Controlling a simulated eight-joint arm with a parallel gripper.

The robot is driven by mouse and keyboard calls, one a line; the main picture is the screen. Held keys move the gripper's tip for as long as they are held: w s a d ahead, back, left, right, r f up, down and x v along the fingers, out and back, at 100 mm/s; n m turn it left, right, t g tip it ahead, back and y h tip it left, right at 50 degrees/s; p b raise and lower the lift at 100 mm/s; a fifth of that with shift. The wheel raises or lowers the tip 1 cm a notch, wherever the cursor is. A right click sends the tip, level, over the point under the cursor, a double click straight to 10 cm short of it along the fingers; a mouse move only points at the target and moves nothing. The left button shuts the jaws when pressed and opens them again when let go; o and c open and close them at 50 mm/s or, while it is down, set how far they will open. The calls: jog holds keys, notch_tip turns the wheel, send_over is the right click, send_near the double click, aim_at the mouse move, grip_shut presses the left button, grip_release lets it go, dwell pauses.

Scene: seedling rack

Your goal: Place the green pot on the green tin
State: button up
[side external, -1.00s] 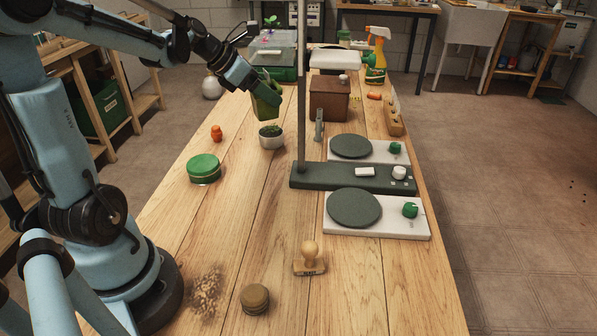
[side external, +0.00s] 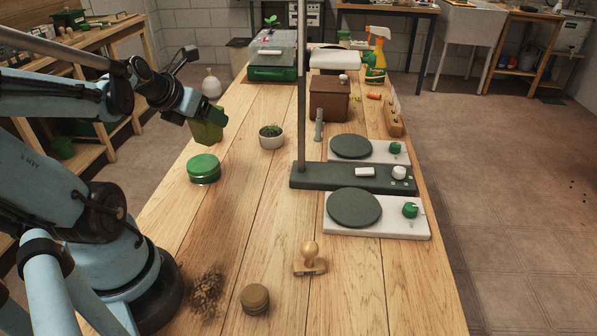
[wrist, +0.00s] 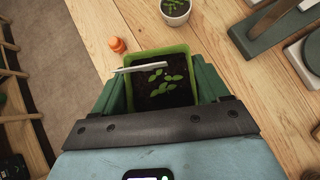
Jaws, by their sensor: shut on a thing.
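The green pot (side external: 207,128) is a square pot held in my gripper (side external: 207,110) above the table's left side. In the wrist view the pot (wrist: 187,52) is upright to the camera, with dark soil, a small seedling and a pale stick-like label across it. My gripper's green fingers (wrist: 160,95) are shut on its two sides. The green tin (side external: 204,168) is round with a green lid and stands on the table, below and slightly nearer the side camera than the pot. The pot is clear of the lid. The tin does not show in the wrist view.
A white pot with a plant (side external: 271,136) stands right of the tin. An orange figure (wrist: 117,45) shows in the wrist view. A dark stand (side external: 352,178) with an upright pole and two white-based plates are further right. A stamp (side external: 310,259) and a brown round jar (side external: 255,298) stand in front.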

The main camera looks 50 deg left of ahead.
aim_at(209, 139)
jog(key=shift+f, duration=3.2)
jog(key=shift+f, duration=0.1)
jog(key=o, duration=1.2)
